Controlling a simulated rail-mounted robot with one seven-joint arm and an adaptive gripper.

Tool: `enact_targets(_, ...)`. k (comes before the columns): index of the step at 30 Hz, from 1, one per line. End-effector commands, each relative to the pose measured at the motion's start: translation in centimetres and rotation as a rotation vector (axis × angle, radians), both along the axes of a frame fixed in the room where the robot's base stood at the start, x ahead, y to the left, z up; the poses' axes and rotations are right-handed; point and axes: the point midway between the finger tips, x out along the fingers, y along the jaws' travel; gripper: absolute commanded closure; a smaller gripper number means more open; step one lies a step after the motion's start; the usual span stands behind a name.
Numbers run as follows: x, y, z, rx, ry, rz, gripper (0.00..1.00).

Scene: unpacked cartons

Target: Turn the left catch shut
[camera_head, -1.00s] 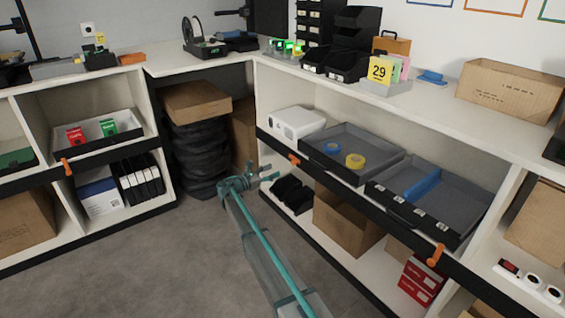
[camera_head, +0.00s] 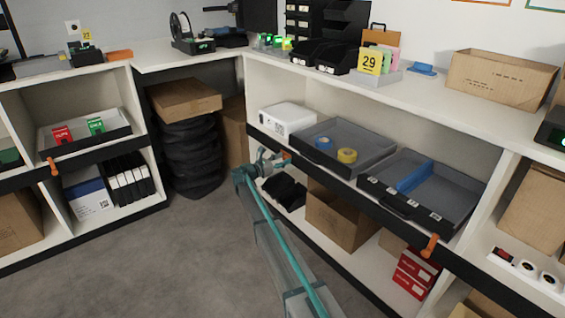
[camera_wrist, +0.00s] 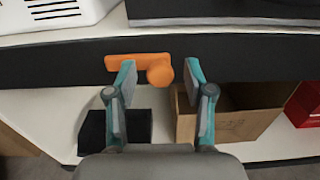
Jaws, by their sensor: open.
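The left catch (camera_wrist: 140,64) is an orange lever on the black rail of the right-hand shelf unit. In the wrist view its bar lies flat, pointing left from a round knob at its right end. A bit of its orange also shows in the head view (camera_head: 286,155), mostly behind my gripper (camera_head: 269,162). In the wrist view my gripper (camera_wrist: 161,72) is open, with teal-backed fingers. The knob is between the fingertips, and the left fingertip overlaps the bar. I cannot tell whether either finger touches the catch. The right catch (camera_head: 430,245) hangs down steeply.
A white box (camera_head: 286,119), a grey tray with two tape rolls (camera_head: 362,139) and a black-edged case (camera_head: 455,205) sit above the rail (camera_wrist: 50,65). Below are a black bin (camera_wrist: 138,128) and a cardboard box (camera_wrist: 240,122). Open floor (camera_head: 180,260) lies left.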

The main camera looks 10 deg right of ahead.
Motion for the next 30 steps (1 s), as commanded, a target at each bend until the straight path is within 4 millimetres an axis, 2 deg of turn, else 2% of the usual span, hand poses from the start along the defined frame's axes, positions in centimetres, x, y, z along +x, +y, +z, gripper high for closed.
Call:
enact_targets(10, 0.16, -0.25, 0.03, 0.000, 0.000, 0.001, 0.49)
enact_targets(19, 0.15, -0.25, 0.01, 0.000, 0.000, 0.000, 0.99)
enact_targets(30, 0.13, -0.25, 0.06, 0.020, -0.033, 0.000, 1.00)
